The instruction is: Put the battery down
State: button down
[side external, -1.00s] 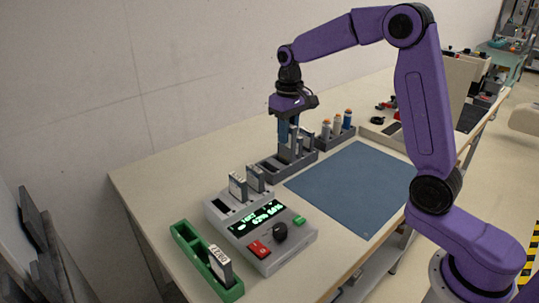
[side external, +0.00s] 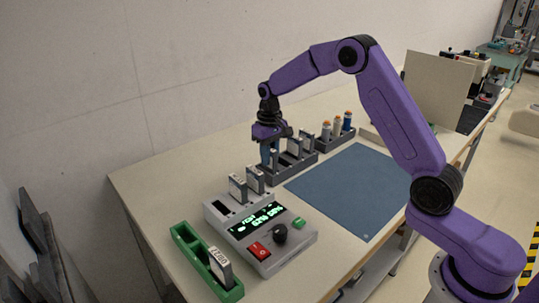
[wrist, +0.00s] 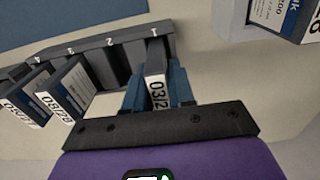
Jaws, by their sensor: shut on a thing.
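My gripper (side external: 268,156) points down at the near-left end of the dark grey battery rack (side external: 302,166). In the wrist view its blue fingers (wrist: 158,96) are shut on the two sides of a dark flat battery (wrist: 156,62) with a white date label. The battery lines up with the slot marked 1 of the rack (wrist: 92,48) and stands upright. Whether it rests on the slot's bottom is hidden. The slot marked 2 looks empty. Two other batteries (wrist: 65,88) stand further along the rack.
A grey charger (side external: 275,252) with a lit display holds two batteries (side external: 246,184). A green tray (side external: 187,238) in front holds one battery (side external: 220,266). A rack of orange-topped cylinders (side external: 337,126) stands behind. The blue mat (side external: 350,190) is clear.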

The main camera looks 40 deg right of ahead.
jog(key=shift+f, duration=0.15)
jog(key=c, duration=1)
grip_release()
jog(key=shift+o, duration=0.2)
